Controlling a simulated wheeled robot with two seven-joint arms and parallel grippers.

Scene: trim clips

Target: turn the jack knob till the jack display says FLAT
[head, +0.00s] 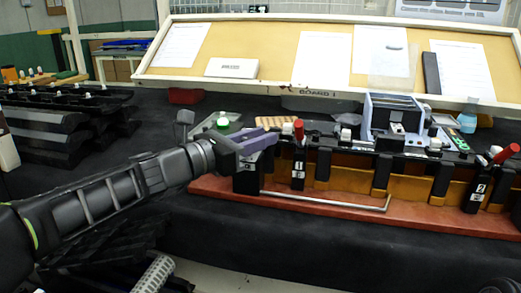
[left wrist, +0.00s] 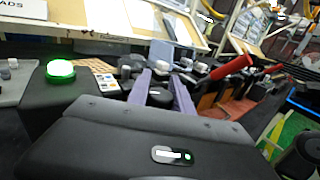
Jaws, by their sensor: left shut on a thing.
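My left gripper (head: 262,140) reaches in from the left to the left end of the clip fixture. Its two purple fingers also show in the left wrist view (left wrist: 160,92). They are shut on a dark round knob (left wrist: 160,97), which I take to be the jack knob. In the head view the gripper hides the knob. I cannot make out a jack display reading FLAT or any other word in either view. My right gripper is not in view.
The fixture has a red-brown base (head: 330,212), black clips and red-handled levers (head: 298,130). A grey box-shaped device (head: 392,115) stands behind the fixture. The dark cloth in front (head: 330,250) is clear.

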